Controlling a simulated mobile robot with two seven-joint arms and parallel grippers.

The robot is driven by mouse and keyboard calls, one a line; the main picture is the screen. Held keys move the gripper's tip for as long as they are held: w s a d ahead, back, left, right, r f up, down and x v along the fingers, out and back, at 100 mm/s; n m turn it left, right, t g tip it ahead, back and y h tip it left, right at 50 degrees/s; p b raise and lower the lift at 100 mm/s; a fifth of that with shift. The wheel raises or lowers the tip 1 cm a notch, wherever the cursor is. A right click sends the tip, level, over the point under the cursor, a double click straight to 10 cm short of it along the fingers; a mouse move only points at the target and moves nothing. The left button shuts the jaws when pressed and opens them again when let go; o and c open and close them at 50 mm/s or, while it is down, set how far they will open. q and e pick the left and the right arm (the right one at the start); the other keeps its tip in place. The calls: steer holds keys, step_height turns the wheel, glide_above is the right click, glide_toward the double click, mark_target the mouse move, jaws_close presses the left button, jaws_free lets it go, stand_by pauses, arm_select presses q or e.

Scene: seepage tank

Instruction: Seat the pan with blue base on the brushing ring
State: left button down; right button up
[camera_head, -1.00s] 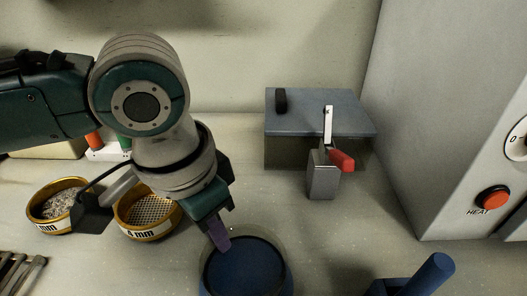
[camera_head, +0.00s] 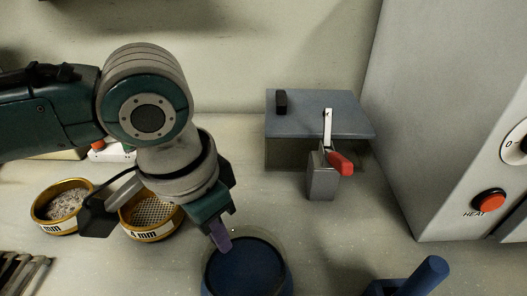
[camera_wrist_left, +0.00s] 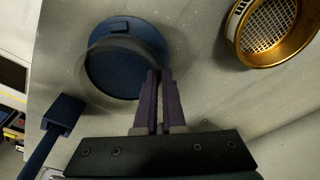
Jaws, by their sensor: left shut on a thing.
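The left wrist view shows the closed purple fingers (camera_wrist_left: 158,78) at the edge of the pan (camera_wrist_left: 112,72). A round blue piece (camera_wrist_left: 143,31) with a dark block on it, seemingly the brushing ring, shows beyond the pan and is partly covered by it. The pan looks offset from this piece; I cannot tell whether they touch. My right gripper is not in view.
Two brass sieves (camera_head: 62,207) (camera_head: 151,216) stand left of the pan. A grey box (camera_head: 318,116) and a red-handled clamp (camera_head: 335,165) stand behind. A blue-handled tool (camera_head: 418,278) lies at front right. A heater cabinet (camera_head: 445,120) fills the right.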

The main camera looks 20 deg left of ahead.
arm_select(q)
steer(key=shift+r+p, duration=0.1)
steer(key=shift+p, duration=0.2)
steer(key=shift+f+b, duration=0.65)
steer(key=shift+f, duration=0.45)
steer(key=c, duration=0.9)
jaws_free()
steer(key=r, duration=0.3)
steer(key=s+r+p, duration=0.1)
steer(key=r, duration=0.2)
steer(key=r+p, duration=0.1)
steer(key=r, duration=0.3)
steer(key=shift+s+a, duration=0.15)
steer(key=shift+a, duration=0.25)
steer(key=shift+d, duration=0.1)
